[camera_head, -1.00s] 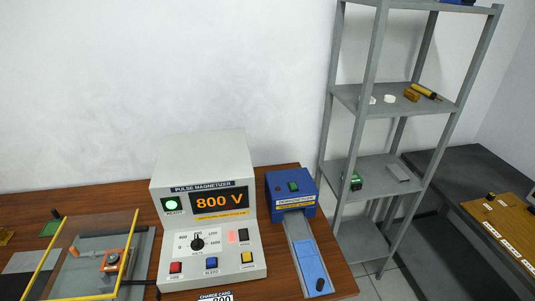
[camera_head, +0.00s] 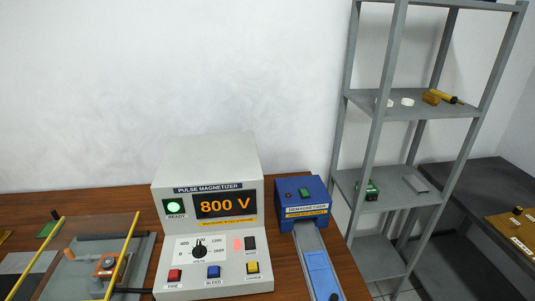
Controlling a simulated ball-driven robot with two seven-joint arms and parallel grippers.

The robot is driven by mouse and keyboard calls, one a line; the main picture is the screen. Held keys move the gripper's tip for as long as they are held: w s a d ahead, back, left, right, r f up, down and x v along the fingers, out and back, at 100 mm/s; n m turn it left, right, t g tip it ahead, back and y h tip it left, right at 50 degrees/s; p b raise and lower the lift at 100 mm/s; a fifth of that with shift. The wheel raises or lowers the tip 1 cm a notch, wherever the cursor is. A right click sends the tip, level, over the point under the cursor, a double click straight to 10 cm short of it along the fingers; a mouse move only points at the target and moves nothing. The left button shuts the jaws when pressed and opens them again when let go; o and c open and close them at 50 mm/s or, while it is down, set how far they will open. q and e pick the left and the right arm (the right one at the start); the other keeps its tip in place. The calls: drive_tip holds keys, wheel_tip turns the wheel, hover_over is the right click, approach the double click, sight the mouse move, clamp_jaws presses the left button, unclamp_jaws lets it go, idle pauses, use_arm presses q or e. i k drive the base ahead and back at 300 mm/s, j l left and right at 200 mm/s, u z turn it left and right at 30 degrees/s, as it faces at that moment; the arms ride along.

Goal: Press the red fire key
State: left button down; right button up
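The red fire key (camera_head: 174,276) is at the lower left of the front panel of the pulse magnetizer (camera_head: 207,181), a beige box on the wooden bench. The key's label reads FIRE. The display (camera_head: 225,204) shows 800 V in orange, and the green READY lamp (camera_head: 175,207) beside it is lit. A blue BLEED key (camera_head: 213,272) and a yellow key (camera_head: 252,268) sit to the right of the red key. Neither of my grippers shows in the head view.
A clear shield with yellow edges (camera_head: 122,254) stands left of the magnetizer, over a fixture with an orange block (camera_head: 107,264). A blue demagnetizer (camera_head: 303,203) stands to the right. A grey shelf rack (camera_head: 415,105) is farther right.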

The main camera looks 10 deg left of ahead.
sight(174, 274)
drive_tip(key=k+u, duration=0.15)
drive_tip(key=u, duration=0.9)
